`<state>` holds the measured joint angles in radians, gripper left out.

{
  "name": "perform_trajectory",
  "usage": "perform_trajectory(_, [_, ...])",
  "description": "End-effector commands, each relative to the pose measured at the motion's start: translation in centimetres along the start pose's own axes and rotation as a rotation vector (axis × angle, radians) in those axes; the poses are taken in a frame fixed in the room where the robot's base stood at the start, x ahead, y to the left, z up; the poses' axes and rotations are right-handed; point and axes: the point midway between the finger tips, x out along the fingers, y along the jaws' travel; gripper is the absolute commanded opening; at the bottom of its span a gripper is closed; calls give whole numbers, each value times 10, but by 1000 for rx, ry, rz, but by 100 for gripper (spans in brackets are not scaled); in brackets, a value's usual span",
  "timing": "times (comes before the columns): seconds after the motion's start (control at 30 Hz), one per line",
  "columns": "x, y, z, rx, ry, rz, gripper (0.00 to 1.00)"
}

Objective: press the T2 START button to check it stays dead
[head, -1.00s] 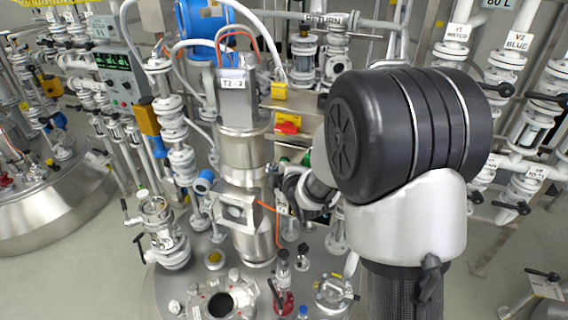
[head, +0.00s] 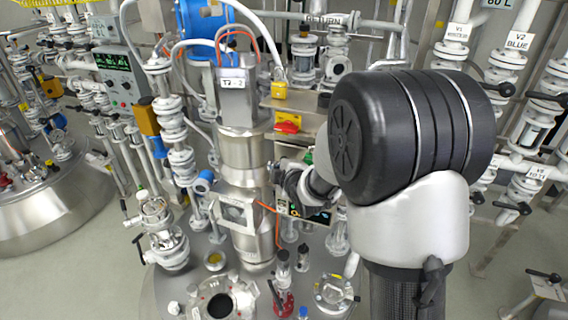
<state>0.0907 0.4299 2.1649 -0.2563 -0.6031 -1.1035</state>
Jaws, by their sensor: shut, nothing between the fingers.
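A dark control panel (head: 294,210) with small coloured marks sits right of the steel agitator column labelled T2-2 (head: 233,83) in the head view. It is partly covered by my wrist (head: 300,186). Button labels are too small to read, so I cannot tell which one is T2 START. My arm comes in from the lower right, and its large black elbow and grey wrist joints reach toward the panel. My gripper's fingers are hidden behind the wrist, and contact with the panel cannot be seen.
A red and yellow switch (head: 288,124) and a yellow box (head: 279,90) sit above the panel. Glass-bodied valves (head: 157,228) and fittings crowd the vessel lid below. Valve piping (head: 525,100) stands at right. A grey box with a green display (head: 117,72) is at upper left.

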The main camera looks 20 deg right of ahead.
Motion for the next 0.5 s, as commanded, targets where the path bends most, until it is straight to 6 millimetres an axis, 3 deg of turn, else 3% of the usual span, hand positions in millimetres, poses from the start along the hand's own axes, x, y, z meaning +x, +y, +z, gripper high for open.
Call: perform_trajectory(0.5, [5,3,4,0,0,0,0])
